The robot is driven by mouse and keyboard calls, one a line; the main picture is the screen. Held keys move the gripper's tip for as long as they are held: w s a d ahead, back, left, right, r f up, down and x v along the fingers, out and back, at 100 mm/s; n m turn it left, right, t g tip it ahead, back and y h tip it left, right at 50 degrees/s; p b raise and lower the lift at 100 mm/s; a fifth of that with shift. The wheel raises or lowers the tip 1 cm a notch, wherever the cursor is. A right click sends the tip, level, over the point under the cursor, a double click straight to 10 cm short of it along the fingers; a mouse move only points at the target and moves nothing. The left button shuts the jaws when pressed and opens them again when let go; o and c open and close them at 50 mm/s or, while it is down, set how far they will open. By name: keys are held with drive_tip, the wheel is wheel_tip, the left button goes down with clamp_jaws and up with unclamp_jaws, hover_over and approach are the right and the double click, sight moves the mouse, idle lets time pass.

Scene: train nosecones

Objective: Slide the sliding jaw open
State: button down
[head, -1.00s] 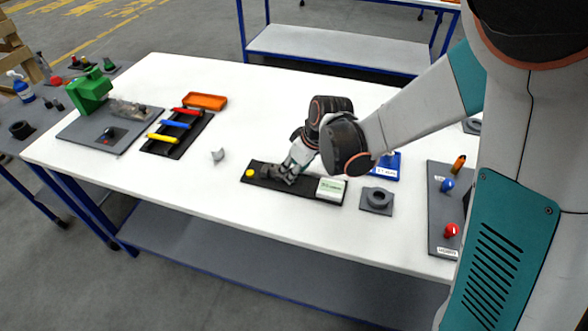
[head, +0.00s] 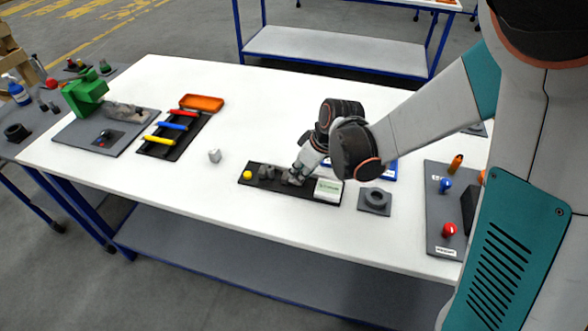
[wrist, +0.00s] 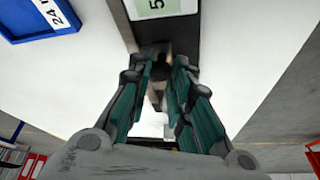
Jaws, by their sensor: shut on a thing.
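A black fixture base (head: 250,182) lies on the white table at the middle of the head view. A grey fixed jaw (head: 265,172) stands near its left end. The grey sliding jaw (head: 291,179) stands to the right, with a gap between the two. My gripper (head: 297,172) is down at the sliding jaw and shut on it. In the wrist view, my gripper (wrist: 161,88) has a dark part of the sliding jaw (wrist: 161,72) between its fingers. The fingers hide much of the jaw.
A grey block with a round part (head: 374,201) lies to the right. A blue tray (wrist: 38,22) is near the gripper. A small grey piece (head: 215,156) stands left on clear table.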

drive_tip(key=shift+d, duration=0.15)
drive_tip(key=c, duration=1.5)
unclamp_jaws()
drive_tip(key=shift+o, duration=0.2)
drive_tip(key=shift+r, duration=0.1)
drive_tip(key=v, duration=1.2)
drive_tip(key=shift+s, duration=0.15)
